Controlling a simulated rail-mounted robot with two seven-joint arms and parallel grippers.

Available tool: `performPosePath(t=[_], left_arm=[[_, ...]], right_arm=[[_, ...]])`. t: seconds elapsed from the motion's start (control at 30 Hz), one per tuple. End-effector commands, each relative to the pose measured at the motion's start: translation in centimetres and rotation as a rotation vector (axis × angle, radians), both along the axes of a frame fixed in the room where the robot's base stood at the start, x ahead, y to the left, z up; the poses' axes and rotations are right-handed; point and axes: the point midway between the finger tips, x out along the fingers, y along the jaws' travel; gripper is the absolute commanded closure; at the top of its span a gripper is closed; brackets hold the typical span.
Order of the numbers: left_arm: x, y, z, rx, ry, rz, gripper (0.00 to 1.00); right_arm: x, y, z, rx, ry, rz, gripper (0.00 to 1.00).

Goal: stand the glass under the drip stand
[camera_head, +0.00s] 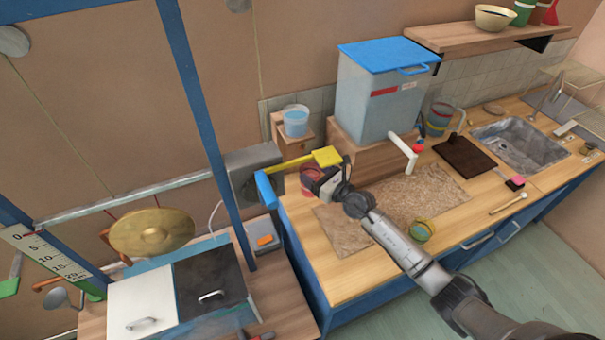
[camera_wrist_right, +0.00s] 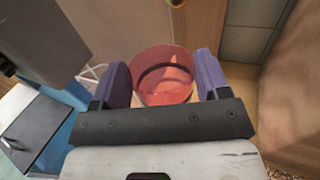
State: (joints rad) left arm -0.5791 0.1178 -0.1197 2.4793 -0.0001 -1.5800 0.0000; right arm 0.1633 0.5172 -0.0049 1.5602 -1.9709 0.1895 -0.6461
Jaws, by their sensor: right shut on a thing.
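A red see-through glass (camera_head: 310,177) is between the fingers of my right gripper (camera_head: 325,183), at the left back of the wooden counter. In the right wrist view the glass (camera_wrist_right: 163,82) fills the gap between the two purple fingers of this gripper (camera_wrist_right: 163,85), with its open rim visible. The gripper hides part of it in the head view, and I cannot tell whether its base touches the counter. A wooden stand (camera_head: 303,140) bearing a clear cup of bluish liquid (camera_head: 295,120) rises just behind; it looks like the drip stand. My left gripper is not in view.

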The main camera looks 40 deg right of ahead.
Motion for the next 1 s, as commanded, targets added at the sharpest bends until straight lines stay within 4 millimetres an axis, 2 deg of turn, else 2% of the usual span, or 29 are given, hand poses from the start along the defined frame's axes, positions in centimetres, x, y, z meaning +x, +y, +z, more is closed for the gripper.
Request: performPosePath(t=[0.03,0.2,0.4,0.5,0.87,1.0], left_arm=[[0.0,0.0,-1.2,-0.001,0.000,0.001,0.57],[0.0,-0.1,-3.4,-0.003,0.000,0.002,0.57],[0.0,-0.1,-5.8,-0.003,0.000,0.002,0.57],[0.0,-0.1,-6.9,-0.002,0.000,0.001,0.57],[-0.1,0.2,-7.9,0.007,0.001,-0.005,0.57],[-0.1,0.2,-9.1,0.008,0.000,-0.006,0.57]], right_arm=[[1.4,-0.4,-0.3,-0.002,-0.004,-0.001,0.82],[5.1,-1.5,-0.4,-0.001,-0.005,-0.001,0.82],[8.7,-2.5,-0.3,-0.001,-0.004,-0.001,0.82],[8.3,-2.4,-2.2,0.000,0.001,0.001,0.82],[8.3,-2.4,-3.4,0.000,-0.001,0.001,0.82],[8.3,-2.4,-4.9,0.001,0.000,0.000,0.82]])
